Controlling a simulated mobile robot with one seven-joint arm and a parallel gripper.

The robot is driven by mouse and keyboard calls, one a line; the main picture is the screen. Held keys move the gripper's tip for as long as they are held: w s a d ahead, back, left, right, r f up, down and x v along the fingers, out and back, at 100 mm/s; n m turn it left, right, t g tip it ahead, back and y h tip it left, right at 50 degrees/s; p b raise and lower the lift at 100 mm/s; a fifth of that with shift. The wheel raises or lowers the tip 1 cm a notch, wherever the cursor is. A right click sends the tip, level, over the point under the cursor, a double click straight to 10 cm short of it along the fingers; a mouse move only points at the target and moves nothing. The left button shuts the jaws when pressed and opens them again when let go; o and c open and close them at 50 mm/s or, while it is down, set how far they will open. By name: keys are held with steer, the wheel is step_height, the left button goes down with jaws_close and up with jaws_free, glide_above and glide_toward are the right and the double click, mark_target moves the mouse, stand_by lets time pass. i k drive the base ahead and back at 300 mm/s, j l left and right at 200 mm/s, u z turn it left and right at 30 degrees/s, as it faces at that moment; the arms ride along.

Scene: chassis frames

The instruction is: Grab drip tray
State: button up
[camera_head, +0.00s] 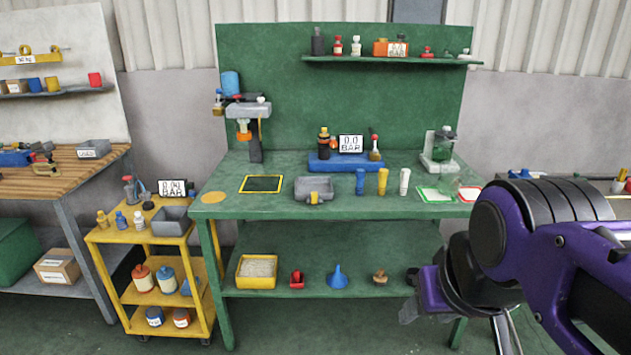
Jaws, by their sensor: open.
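My gripper (432,297) is at the lower right, in front of the bench and well apart from the tray. It is open, and I see nothing held in it. My purple arm hides part of the gripper and the bench's right end.
Blue, yellow and white cylinders (383,181) stand right of the tray. A yellow-edged black mat (261,184) lies left of it. A yellow cart (140,236) stands at the left.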

mark_target(314, 188)
steer(key=i+j+z, duration=0.6)
steer(key=i+j, duration=0.15)
steer(key=j, duration=0.25)
